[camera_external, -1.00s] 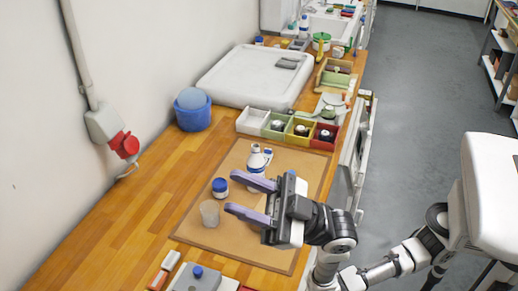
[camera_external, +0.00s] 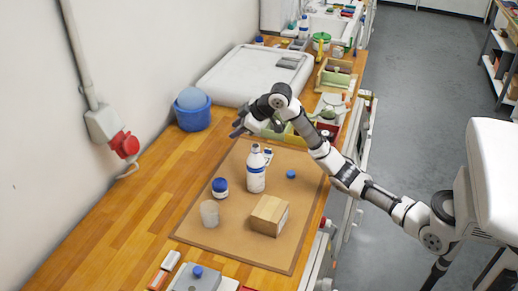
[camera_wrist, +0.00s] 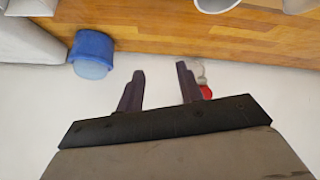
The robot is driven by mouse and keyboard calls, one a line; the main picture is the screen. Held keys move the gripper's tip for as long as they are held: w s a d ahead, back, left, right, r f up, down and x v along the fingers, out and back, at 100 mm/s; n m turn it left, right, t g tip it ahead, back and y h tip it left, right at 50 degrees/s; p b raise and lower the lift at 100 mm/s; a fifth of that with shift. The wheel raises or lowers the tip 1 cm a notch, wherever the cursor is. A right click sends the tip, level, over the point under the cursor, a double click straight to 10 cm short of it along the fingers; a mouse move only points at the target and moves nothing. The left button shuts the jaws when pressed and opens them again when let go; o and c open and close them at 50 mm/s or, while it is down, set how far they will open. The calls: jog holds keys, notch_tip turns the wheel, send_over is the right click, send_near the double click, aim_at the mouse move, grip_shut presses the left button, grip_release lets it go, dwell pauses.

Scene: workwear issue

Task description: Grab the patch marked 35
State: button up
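No patch marked 35 can be made out in either view; any marking is too small or hidden. My gripper (camera_external: 241,126) is over the back part of the bench, beyond the mat and in front of the coloured bins. In the wrist view my gripper (camera_wrist: 160,82) is open, its two dark purple fingers apart with nothing between them. It faces the wall, with the blue tub (camera_wrist: 92,50) to the left and the red wall socket (camera_wrist: 206,92) behind the right finger.
The brown mat (camera_external: 205,235) holds a white bottle (camera_external: 256,175), a blue-lidded jar (camera_external: 220,188), a clear cup (camera_external: 209,213), a cardboard box (camera_external: 268,215) and a blue cap (camera_external: 291,174). The blue tub (camera_external: 193,115) stands by the wall. The bench's left side is clear.

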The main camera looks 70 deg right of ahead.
jog(key=s+d+f+m+g+p, duration=0.1)
jog(key=s+d+f+g, duration=0.15)
jog(key=s+d, duration=0.45)
jog(key=s+d+f+m+g, duration=0.2)
jog(key=s+d+f, duration=0.2)
jog(key=d, duration=0.6)
jog(key=p, duration=0.1)
send_near(266, 157)
jog(key=d, duration=0.3)
jog(key=shift+w+f, duration=0.3)
jog(key=shift+w, duration=0.05)
jog(key=shift+a+p+x, duration=0.15)
jog(key=shift+p+x, duration=0.4)
jog(key=shift+x, duration=0.9)
jog(key=shift+a+p+x, duration=0.15)
jog(key=shift+p+x, duration=0.35)
jog(key=shift+x, duration=0.95)
grip_shut()
